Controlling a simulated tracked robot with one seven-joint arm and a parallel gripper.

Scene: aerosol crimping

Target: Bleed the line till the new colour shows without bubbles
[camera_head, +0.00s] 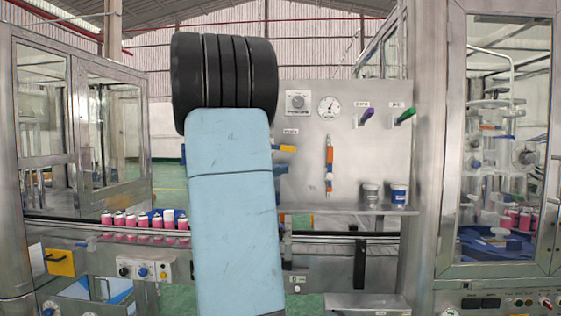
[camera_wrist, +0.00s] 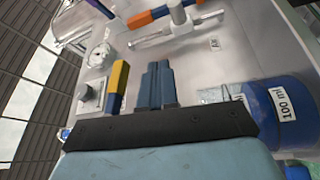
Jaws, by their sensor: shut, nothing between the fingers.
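A slim upright sight tube with orange fittings (camera_head: 330,160) is on the steel panel. Its colour and any bubbles are too small to read. A yellow handle (camera_head: 287,149) sticks out to its left, partly hidden behind my arm. In the wrist view the yellow handle (camera_wrist: 119,80) stands just left of my gripper, apart from it. My gripper (camera_wrist: 158,68) has its blue fingers together and empty. A clear tube (camera_wrist: 180,30) lies beyond it.
A purple handle (camera_head: 367,116), a green handle (camera_head: 405,116), a gauge (camera_head: 329,106) and a knob (camera_head: 297,102) are on the panel. A second cup (camera_head: 370,193) shares the shelf (camera_head: 350,209). Pink cans (camera_head: 145,222) line the conveyor at left. My arm hides the panel's left part.

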